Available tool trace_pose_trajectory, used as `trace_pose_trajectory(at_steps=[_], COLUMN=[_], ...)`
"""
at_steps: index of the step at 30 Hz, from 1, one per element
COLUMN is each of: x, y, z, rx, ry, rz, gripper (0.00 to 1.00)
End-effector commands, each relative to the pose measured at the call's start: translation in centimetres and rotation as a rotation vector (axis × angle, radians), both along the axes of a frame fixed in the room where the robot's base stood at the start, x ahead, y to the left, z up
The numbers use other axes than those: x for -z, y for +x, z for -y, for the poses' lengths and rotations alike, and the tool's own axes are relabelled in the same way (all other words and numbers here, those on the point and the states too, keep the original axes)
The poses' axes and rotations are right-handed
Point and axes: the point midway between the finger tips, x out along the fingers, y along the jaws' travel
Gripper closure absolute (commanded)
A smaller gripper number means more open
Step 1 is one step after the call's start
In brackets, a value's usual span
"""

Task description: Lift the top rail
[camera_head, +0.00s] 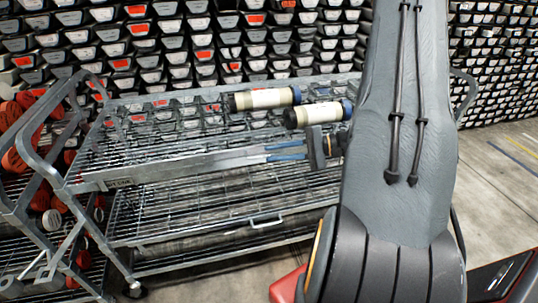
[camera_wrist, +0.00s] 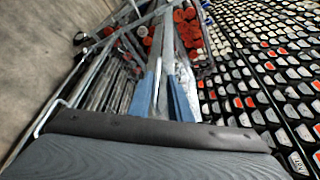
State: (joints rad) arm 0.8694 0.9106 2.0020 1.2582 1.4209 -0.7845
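The top rail (camera_head: 190,166) is a long grey metal bar along the near edge of the wire cart's top shelf, with a small label near its left end. In the wrist view the rail (camera_wrist: 168,45) runs away from my gripper. My gripper (camera_head: 268,154) is at the rail's right part, its two blue fingers level and pointing left along it. In the wrist view the fingers of my gripper (camera_wrist: 159,78) stand apart, with grey metal between them. I cannot tell whether they press on it.
Two cream cylinders with dark ends (camera_head: 265,98) (camera_head: 318,114) lie on the cart's top shelf behind the rail. A lower wire shelf (camera_head: 200,205) is below. Racks of boxes (camera_head: 200,50) fill the back. Red-ended rolls (camera_head: 20,150) are at left. Floor is open at right (camera_head: 500,170).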

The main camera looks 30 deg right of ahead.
Motion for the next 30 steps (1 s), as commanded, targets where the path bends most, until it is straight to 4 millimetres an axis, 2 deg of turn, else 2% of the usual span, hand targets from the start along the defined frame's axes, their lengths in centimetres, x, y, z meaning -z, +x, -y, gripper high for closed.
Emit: trace_pose_trajectory(at_steps=[4,10,30], x=[-0.5,-1.0,-1.2], y=[-1.3,-2.6,-2.9], z=[2.3,4.0,4.2], rx=[0.005,0.002,-0.005], ry=[-0.003,-0.002,-0.003], rz=[0.003,0.003,-0.001], gripper=[0.83,0.83,0.83])
